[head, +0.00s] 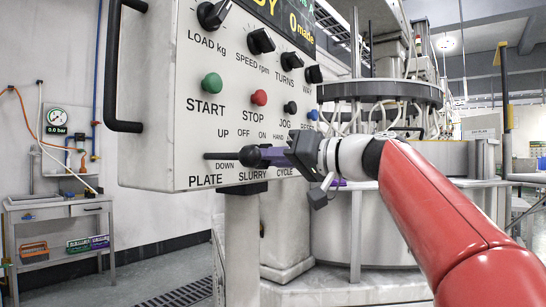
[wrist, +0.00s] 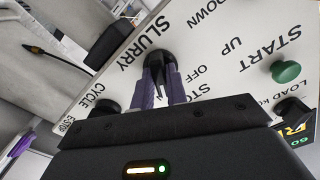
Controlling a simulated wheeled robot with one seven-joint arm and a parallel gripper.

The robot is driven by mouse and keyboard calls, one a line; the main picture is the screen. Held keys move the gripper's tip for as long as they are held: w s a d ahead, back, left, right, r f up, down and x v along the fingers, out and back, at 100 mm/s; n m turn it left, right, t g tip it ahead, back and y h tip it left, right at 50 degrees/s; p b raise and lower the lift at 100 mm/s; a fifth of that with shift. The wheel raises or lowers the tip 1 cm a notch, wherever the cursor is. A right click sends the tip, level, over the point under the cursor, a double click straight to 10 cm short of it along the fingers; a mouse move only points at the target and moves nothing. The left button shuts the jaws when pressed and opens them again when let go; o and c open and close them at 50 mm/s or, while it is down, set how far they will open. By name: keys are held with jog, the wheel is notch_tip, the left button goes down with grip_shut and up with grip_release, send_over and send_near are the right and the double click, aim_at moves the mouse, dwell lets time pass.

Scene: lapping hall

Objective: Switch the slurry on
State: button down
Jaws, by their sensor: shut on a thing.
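The control panel (head: 180,110) fills the upper left of the head view. Its slurry switch (head: 249,156) is a round black knob above the word SLURRY and below the OFF and ON labels. In the wrist view the slurry switch (wrist: 158,60) sits between the tips of my purple fingers. My gripper (head: 262,156) reaches it from the right and is shut on it. It also shows in the wrist view (wrist: 161,70). The fingers hide much of the knob, so I cannot tell which way it points. The ON label is partly covered in the wrist view.
The green START button (head: 211,84), red STOP button (head: 259,97) and black JOG button (head: 290,107) are just above my gripper. The PLATE lever (head: 220,156) is close on the left. A black handle (head: 112,70) juts from the panel's left side. The lapping machine (head: 335,235) stands behind.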

dwell(0.4)
jog(key=shift+f, duration=0.1)
jog(key=c, duration=1.4)
grip_release()
jog(key=b+v, duration=0.1)
jog(key=v, duration=0.7)
